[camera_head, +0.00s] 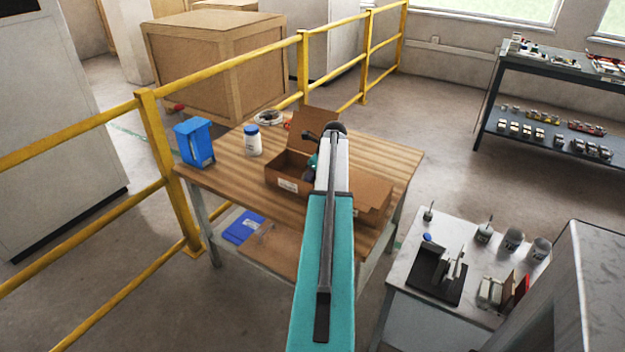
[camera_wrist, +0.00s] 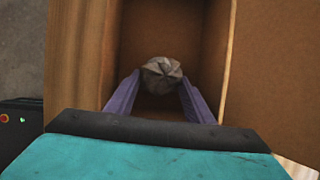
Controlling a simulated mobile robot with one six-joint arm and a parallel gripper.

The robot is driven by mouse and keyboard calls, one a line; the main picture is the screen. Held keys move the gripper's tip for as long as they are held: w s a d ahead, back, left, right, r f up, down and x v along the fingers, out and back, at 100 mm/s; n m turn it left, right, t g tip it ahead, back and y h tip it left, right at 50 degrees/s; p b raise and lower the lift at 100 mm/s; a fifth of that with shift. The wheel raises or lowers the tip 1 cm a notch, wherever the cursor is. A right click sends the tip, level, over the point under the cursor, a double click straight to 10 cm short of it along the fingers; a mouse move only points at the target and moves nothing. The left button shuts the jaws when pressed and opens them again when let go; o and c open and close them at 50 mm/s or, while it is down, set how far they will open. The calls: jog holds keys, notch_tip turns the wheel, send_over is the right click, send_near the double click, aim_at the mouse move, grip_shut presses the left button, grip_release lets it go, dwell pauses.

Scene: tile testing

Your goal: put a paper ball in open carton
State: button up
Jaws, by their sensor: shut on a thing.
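In the wrist view my gripper (camera_wrist: 160,92) has its two purple fingers shut on a crumpled grey paper ball (camera_wrist: 162,72). The ball is over the inside of the open carton, but I cannot tell its height above the floor of it. The brown open carton (camera_head: 287,184) stands on the wooden table in the head view, its flaps spread. Its inside and a wide flap (camera_wrist: 275,85) also show in the wrist view. In the head view my arm hides part of the carton, and the gripper's fingers and the ball are hidden behind it.
The wooden table (camera_head: 228,174) also bears a blue bin (camera_head: 194,143), a white jar (camera_head: 252,141) and a coiled item (camera_head: 268,118). A yellow railing (camera_head: 150,140) runs along its left and back. A grey bench (camera_head: 410,312) with several tools stands at the right front.

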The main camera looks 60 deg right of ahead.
jog(key=shift+f, duration=0.35)
jog(key=shift+s+a+f, duration=0.15)
jog(key=shift+f, duration=0.5)
jog(key=o, duration=1)
jog(key=shift+f, duration=0.1)
jog(key=shift+a, duration=0.1)
jog(key=shift+r, duration=0.45)
jog(key=v, duration=1.2)
jog(key=shift+d+r+b, duration=0.3)
jog(key=shift+r, duration=0.1)
